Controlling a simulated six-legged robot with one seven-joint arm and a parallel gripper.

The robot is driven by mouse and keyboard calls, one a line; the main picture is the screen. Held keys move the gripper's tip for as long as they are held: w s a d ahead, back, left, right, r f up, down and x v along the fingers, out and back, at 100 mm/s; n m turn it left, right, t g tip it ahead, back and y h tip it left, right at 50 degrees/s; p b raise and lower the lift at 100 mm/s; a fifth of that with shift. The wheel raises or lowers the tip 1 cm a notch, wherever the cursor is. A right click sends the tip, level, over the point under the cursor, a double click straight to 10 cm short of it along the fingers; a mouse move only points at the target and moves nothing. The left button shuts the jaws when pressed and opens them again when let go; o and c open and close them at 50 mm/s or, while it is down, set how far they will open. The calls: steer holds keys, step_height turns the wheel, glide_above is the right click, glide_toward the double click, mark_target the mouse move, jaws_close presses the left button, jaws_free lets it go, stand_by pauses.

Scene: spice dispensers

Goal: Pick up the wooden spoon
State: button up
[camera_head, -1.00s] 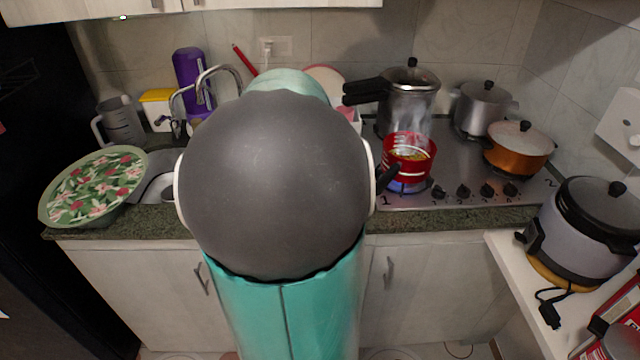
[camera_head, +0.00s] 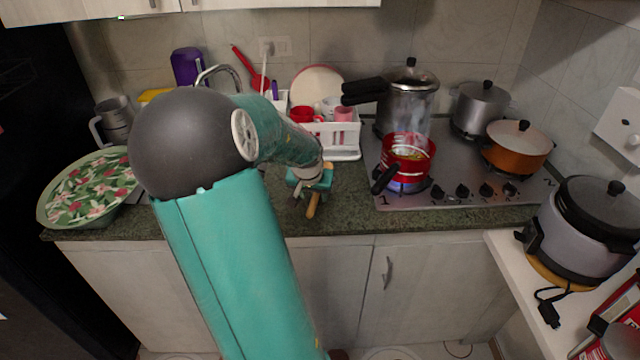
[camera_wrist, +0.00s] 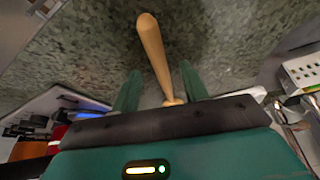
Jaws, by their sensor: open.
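The wooden spoon (camera_head: 312,206) lies on the dark green granite counter, just left of the stove. Only part of it shows below my gripper (camera_head: 312,184) in the head view. In the wrist view its pale handle (camera_wrist: 152,50) runs up the picture between the two green fingers of my gripper (camera_wrist: 160,84). The fingers are open, one on each side of the handle, with a gap to it. The lower end of the spoon is hidden behind my gripper body.
A white dish rack (camera_head: 343,146) with red cups stands behind my gripper. A red pot (camera_head: 416,146) over a blue flame is on the stove (camera_head: 455,175) at right. A floral tray (camera_head: 85,188) is at left. The counter (camera_head: 350,215) in front is clear.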

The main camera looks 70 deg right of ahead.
steer(key=shift+x, duration=0.8)
jaws_close()
